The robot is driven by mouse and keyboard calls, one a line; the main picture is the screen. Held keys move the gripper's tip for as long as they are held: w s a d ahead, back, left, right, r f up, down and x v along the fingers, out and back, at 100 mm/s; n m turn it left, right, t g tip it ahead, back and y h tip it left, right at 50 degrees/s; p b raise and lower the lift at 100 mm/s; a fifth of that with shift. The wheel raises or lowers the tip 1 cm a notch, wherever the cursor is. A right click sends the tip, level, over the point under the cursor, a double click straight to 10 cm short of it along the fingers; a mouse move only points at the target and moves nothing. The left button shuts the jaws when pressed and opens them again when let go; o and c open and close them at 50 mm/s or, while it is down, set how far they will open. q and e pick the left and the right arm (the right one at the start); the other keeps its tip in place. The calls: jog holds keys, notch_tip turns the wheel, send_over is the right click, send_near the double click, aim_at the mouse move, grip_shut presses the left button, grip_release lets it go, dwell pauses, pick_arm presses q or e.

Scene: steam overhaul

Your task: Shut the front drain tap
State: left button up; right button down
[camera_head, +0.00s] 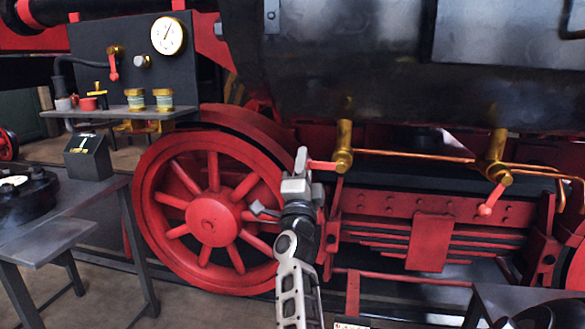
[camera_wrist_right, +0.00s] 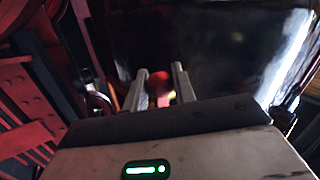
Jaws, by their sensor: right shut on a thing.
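Two brass drain taps hang under the dark boiler side: a left one (camera_head: 343,148) and a right one (camera_head: 495,160). The left tap's red lever (camera_head: 322,165) points level to the left. My right gripper (camera_head: 301,160) is shut on the end of that lever, left of the brass body. In the right wrist view, the red lever knob (camera_wrist_right: 159,84) sits between the two fingers of my right gripper (camera_wrist_right: 160,92). The right tap's red lever (camera_head: 490,200) slants down to the left. My left gripper is not in view.
A large red spoked wheel (camera_head: 212,222) stands left of and behind my right arm. A copper pipe (camera_head: 415,155) runs between the taps, above red leaf springs (camera_head: 385,235). A grey bench (camera_head: 65,215) stands at left, and a dark table (camera_head: 520,300) at lower right.

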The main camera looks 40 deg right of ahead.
jog(key=shift+r, duration=0.2)
jog(key=c, duration=1.2)
grip_release()
jog(key=shift+d, duration=0.1)
